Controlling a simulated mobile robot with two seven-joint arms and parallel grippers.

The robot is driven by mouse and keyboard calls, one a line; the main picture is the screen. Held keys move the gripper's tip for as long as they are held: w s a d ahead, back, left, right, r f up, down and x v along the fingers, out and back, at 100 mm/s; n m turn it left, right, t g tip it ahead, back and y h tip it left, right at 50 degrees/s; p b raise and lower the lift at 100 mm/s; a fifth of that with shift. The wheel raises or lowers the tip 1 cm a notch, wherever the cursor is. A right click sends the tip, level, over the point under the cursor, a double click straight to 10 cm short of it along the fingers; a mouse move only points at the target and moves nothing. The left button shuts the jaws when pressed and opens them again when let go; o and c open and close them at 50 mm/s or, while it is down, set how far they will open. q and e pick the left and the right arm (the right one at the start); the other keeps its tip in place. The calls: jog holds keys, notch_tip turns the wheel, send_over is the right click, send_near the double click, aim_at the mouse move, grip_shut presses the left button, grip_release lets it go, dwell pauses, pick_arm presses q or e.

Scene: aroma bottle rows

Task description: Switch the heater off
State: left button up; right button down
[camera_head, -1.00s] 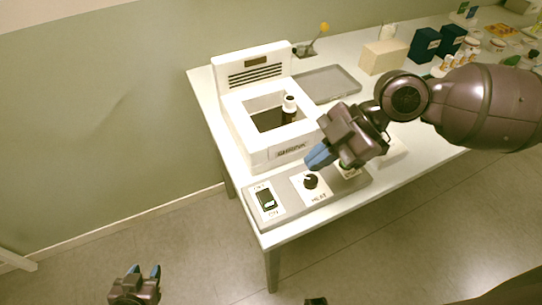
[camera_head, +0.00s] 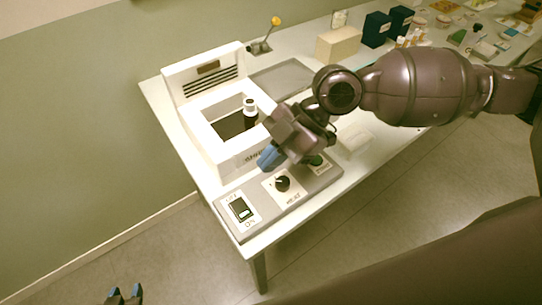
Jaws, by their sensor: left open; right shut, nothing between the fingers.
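The white shrink heater (camera_head: 184,78) stands at the near left end of the table, with a dark bottle with a white cap (camera_head: 250,112) in its open well. In front of it lies a grey control panel (camera_head: 308,191). The panel carries a rocker switch (camera_head: 241,209) on a white plate marked OFF and ON, a black heat knob (camera_head: 283,183) and a green button (camera_head: 316,161). My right gripper (camera_head: 268,158), with blue fingertips, is shut and empty above the panel's back edge, left of the knob. My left gripper (camera_head: 125,294) is open at the bottom left, over the floor, away from the table.
A yellow-tipped lever (camera_head: 270,36), a beige box (camera_head: 338,43) and dark blue boxes (camera_head: 377,29) stand farther back. A small white block (camera_head: 355,139) lies right of my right gripper.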

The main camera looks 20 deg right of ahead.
send_over(237, 204)
jog(key=d, duration=0.2)
notch_tip(237, 204, down, 5)
jog(key=shift+d+f, duration=0.1)
jog(key=shift+f, duration=0.1)
notch_tip(237, 204, down, 2)
jog(key=shift+w+f, duration=0.1)
jog(key=shift+f, duration=0.05)
jog(key=shift+w+f, duration=0.1)
jog(key=shift+f, duration=0.55)
